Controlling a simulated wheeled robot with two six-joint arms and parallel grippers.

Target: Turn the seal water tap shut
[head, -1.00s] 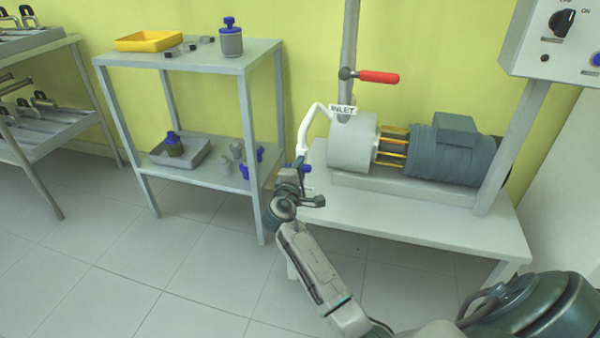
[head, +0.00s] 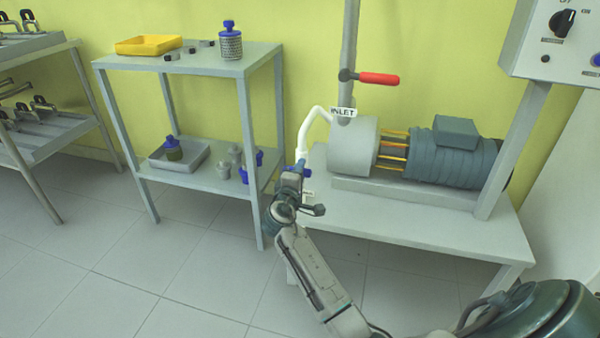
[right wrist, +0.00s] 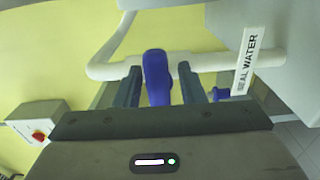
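The seal water tap has a blue handle (right wrist: 157,78) on a white pipe (right wrist: 105,71) in the right wrist view. My right gripper (right wrist: 162,88) has one finger on each side of this handle. A gap shows between the handle and the right-hand finger; whether the left-hand finger touches it I cannot tell. A white "SEAL WATER" label (right wrist: 245,62) hangs at the right. In the head view my right gripper (head: 293,174) is at the lower end of the white pipe, mostly hiding the tap. My left gripper is not in view.
The pump (head: 352,146) and its motor sit on a low bench (head: 430,228), under a red-handled inlet valve (head: 378,79). A grey shelf (head: 240,66) with bottles and trays stands close on the left. A second blue part (right wrist: 220,94) is near the label. Floor in front is clear.

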